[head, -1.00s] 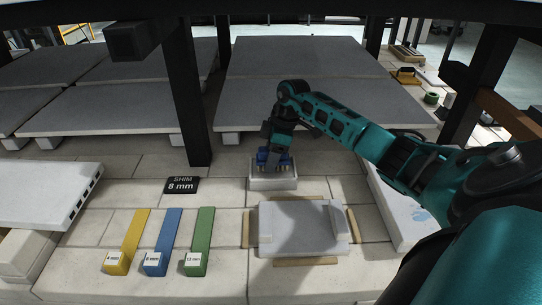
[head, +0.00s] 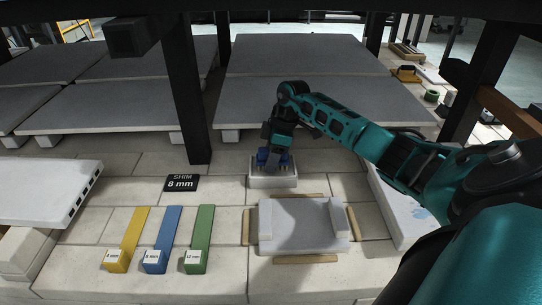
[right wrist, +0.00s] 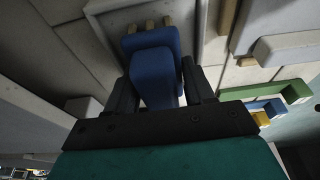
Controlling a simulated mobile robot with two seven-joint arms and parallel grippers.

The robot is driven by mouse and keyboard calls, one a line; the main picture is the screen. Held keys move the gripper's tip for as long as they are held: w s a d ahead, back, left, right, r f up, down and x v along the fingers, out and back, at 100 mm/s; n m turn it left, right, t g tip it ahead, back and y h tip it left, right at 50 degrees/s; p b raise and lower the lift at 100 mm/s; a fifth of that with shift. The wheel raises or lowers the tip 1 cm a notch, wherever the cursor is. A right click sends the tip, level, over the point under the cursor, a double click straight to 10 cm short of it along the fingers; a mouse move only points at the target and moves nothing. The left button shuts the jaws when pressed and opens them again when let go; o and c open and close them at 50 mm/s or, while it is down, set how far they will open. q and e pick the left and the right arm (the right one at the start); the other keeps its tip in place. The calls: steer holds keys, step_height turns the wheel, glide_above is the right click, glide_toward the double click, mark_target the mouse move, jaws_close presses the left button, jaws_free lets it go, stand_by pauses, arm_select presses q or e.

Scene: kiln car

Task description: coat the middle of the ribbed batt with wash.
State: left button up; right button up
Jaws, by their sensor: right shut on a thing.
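The ribbed batt (head: 300,226) is a pale grey slab with a raised rib at its left and right ends. It lies flat between thin wooden strips, and its middle looks plain grey. It also shows at the upper right of the right wrist view (right wrist: 290,48). My right gripper (head: 276,150) points down, shut on a blue tool (right wrist: 152,65) with tan tips. The tool is over or in a small white tray (head: 273,184), behind the batt; the tray's rim hides its lower end. I cannot tell what is in the tray. My left gripper is not in view.
Yellow (head: 127,240), blue (head: 162,240) and green (head: 199,240) shims lie left of the batt. A dark post (head: 187,90) stands left of the tray. Large grey slabs (head: 315,105) lie behind. A pale slab (head: 405,215) is at right.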

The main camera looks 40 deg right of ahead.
mark_target(266, 149)
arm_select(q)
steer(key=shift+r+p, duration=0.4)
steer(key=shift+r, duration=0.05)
arm_select(e)
steer(key=shift+s+f, duration=0.1)
steer(key=shift+f, duration=0.05)
stand_by(1.6)
step_height(266, 149, up, 3)
steer(key=p, duration=0.3)
steer(key=shift+r+p, duration=0.55)
steer(key=shift+p, duration=0.25)
step_height(266, 149, up, 3)
steer(key=p, duration=0.3)
steer(key=shift+r+p, duration=0.15)
steer(key=shift+p, duration=0.2)
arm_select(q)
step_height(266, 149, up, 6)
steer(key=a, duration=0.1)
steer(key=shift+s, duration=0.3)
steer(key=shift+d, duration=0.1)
